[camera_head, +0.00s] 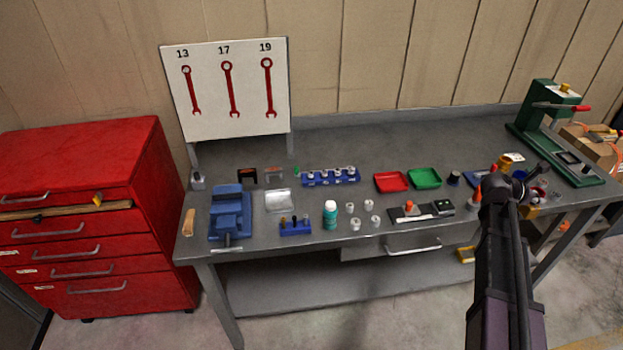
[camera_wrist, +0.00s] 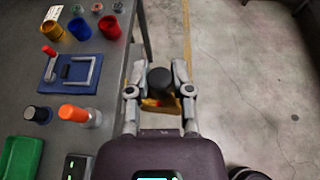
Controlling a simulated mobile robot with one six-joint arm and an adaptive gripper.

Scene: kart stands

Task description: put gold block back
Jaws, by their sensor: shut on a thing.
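My gripper (camera_wrist: 157,88) is shut on the gold block (camera_wrist: 152,106), seen between the two fingers in the wrist view. A black round knob (camera_wrist: 160,78) covers much of the block; I cannot tell whether it is part of it. The grey bench (camera_wrist: 118,68) lies to the left of the gripper, and floor shows behind the block. In the head view my gripper (camera_head: 512,190) is near the right end of the bench (camera_head: 400,150); the gold block (camera_head: 530,211) shows partly beside it, with my arm hiding things nearby.
In the wrist view, yellow (camera_wrist: 53,31), blue (camera_wrist: 80,30) and red (camera_wrist: 109,27) cups stand beyond a blue fixture plate (camera_wrist: 66,88). An orange-capped bottle (camera_wrist: 80,115) is close to the gripper's left. A green press (camera_head: 548,120) stands at the bench's right end.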

